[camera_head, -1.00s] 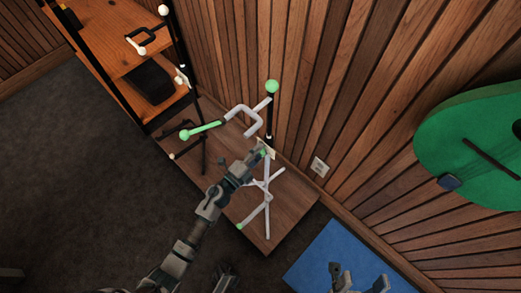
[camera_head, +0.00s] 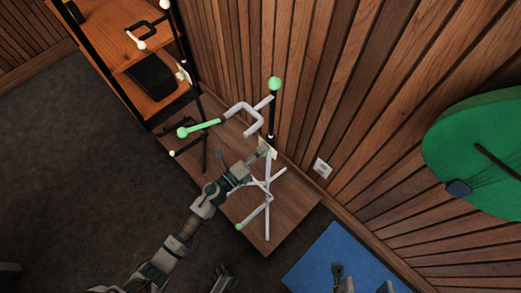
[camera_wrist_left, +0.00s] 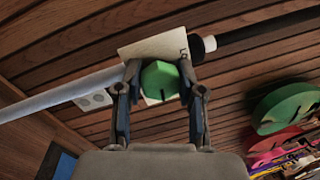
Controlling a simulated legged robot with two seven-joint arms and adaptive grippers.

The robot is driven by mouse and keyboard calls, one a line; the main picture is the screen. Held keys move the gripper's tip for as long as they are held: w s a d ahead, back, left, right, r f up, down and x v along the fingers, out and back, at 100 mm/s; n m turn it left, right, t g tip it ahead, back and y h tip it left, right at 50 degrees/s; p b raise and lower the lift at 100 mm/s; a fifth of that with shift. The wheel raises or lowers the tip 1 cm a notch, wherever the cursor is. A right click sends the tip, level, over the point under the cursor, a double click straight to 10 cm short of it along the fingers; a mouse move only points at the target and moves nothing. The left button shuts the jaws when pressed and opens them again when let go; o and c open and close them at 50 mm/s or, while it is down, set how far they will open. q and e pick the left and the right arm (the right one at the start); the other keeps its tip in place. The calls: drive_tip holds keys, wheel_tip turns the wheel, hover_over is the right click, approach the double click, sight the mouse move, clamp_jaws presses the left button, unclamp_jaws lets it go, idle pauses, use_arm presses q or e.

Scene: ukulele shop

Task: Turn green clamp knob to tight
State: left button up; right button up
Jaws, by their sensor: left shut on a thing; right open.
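The green clamp knob (camera_wrist_left: 160,82) is faceted, with a short dark mark near its lower edge. It sits in front of a pale plate (camera_wrist_left: 150,48) with partly hidden lettering. My left gripper (camera_wrist_left: 160,72) is shut on it, one finger on each side. In the head view the left gripper (camera_head: 258,158) reaches the middle of the white and black stand (camera_head: 268,185), and the knob is mostly hidden there. My right gripper (camera_head: 363,281) is open and empty at the bottom edge, away from the stand.
The stand, with green tips and a pale hook (camera_head: 243,115), stands on a low wooden platform (camera_head: 290,215) by the slatted wall. A wooden shelf (camera_head: 140,60) is at left, a green ukulele-like body (camera_head: 470,140) on the right wall. A blue mat (camera_head: 325,260) lies on the floor.

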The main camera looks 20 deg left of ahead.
use_arm(q)
drive_tip(key=shift+s+d+f, duration=0.15)
drive_tip(key=shift+d+f, duration=0.1)
drive_tip(key=shift+f, duration=0.15)
drive_tip(key=o, duration=1.1)
drive_tip(key=shift+o, duration=0.2)
drive_tip(key=shift+r, duration=0.15)
drive_tip(key=v, duration=1.1)
drive_tip(key=shift+s+a, duration=0.25)
drive_tip(key=shift+s, duration=0.1)
